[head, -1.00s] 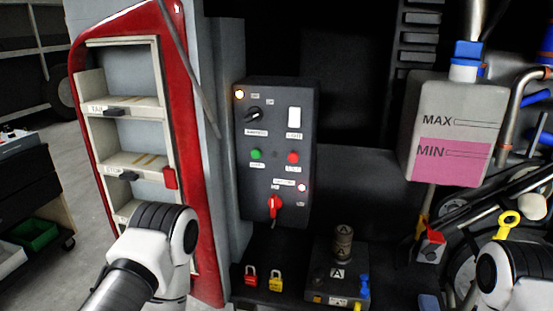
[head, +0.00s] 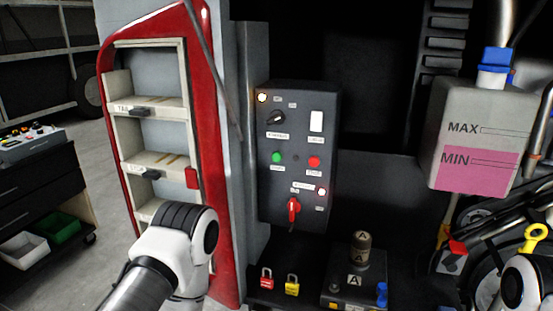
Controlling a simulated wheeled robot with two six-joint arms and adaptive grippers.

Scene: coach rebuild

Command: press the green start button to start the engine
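The green start button (head: 277,157) is on the dark control box (head: 296,180), left of a red button (head: 314,162). Above it are a black rotary switch (head: 276,117) and a white rocker (head: 316,121); below is a red rotary switch (head: 294,208). Lamps at the box's upper left (head: 262,98) and lower right (head: 322,191) look bright. My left arm's white link shows at the lower left and my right arm's at the lower right edge. Neither gripper's fingers are visible, and nothing of mine touches the button.
A red-framed cabinet (head: 221,200) with shelves stands left of the box. Red (head: 267,279) and yellow (head: 292,284) padlocks lie below it, beside a dark block (head: 354,283) marked A. A tank (head: 478,135) with pink fluid is at right. Space directly before the button looks clear.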

